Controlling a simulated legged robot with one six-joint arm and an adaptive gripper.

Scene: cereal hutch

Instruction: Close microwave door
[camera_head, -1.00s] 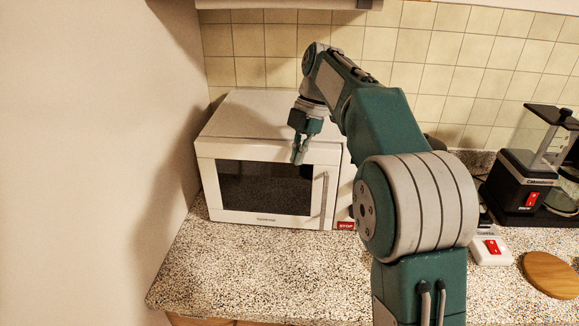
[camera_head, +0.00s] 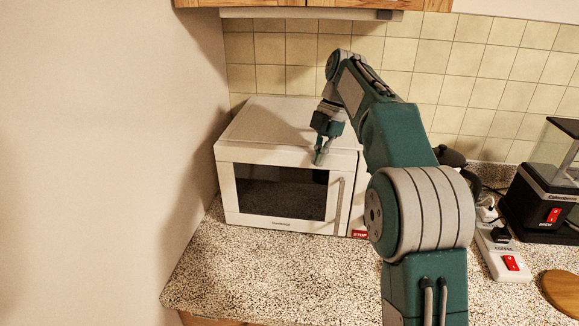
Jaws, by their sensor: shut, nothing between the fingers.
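The white microwave (camera_head: 265,125) stands on the speckled counter against the left wall. Its door (camera_head: 282,192), with a dark window and a vertical handle (camera_head: 339,205) at its right side, looks flush or almost flush with the front; a small gap cannot be ruled out. The red STOP button (camera_head: 359,234) shows at the lower right of the front, and my arm hides part of the right side. My gripper (camera_head: 319,160) points down in front of the upper right of the door, near the top of the handle. It is shut and empty; whether it touches the door cannot be told.
A white power strip (camera_head: 500,254) with a red switch lies right of my arm. A black blender base (camera_head: 540,205) stands at the far right, and a round wooden board (camera_head: 563,291) is at the right edge. The counter in front of the microwave (camera_head: 255,275) is clear.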

